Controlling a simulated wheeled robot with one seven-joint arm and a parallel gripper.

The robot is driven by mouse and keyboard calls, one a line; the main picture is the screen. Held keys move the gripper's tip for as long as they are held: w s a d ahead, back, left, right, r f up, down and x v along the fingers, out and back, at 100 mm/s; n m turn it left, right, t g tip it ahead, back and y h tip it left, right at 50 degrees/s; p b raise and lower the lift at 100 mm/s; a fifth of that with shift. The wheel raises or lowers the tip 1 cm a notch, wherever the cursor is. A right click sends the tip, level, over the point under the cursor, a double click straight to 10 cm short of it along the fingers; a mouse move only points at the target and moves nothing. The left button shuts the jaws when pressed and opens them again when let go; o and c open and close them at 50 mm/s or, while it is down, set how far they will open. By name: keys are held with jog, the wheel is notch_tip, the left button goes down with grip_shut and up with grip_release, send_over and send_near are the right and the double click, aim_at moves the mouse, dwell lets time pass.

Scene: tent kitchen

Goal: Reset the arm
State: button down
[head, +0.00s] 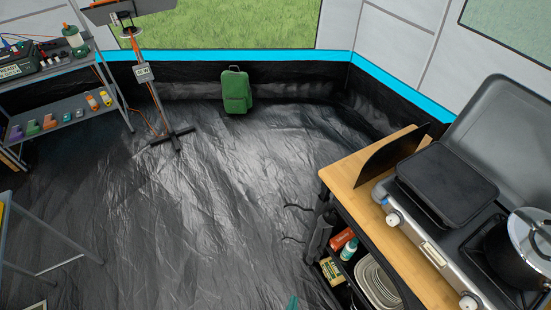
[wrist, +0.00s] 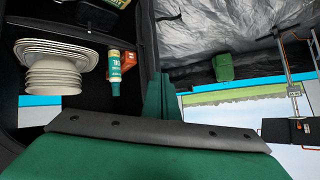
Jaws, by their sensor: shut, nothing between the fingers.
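My gripper (wrist: 159,97) shows in the wrist view as green fingers held together, with nothing between them. My wide green gripper body with a dark strip fills the bottom of that view. In the head view only a small green tip (head: 293,302) shows at the bottom edge, in front of the stove table's shelves; the rest of the arm is out of view. The wrist view is upside down, and the fingers appear beside the shelf unit's dark edge. I cannot tell whether they touch it.
A wooden-topped table (head: 345,178) with a camp stove (head: 428,245) and a pot (head: 522,255) stands at right. Its shelves hold plates (wrist: 52,65) and a green bottle (wrist: 115,72). A tool rack (head: 68,108) and a stand (head: 172,138) are at left. The middle floor is clear.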

jog(key=s+a+r+n+t+y, duration=0.1)
jog(key=s+a+r+n, duration=0.1)
jog(key=r, duration=0.6)
jog(key=s+a+r+n+t+y, duration=0.1)
jog(key=s+r, duration=0.3)
jog(key=r, duration=0.4)
jog(key=s+a+r+n+t, duration=0.2)
jog(key=s+r+n, duration=0.1)
jog(key=r, duration=0.5)
jog(key=shift+a+r+t+y, duration=0.2)
jog(key=shift+a+t+y, duration=0.2)
jog(key=shift+s, duration=0.1)
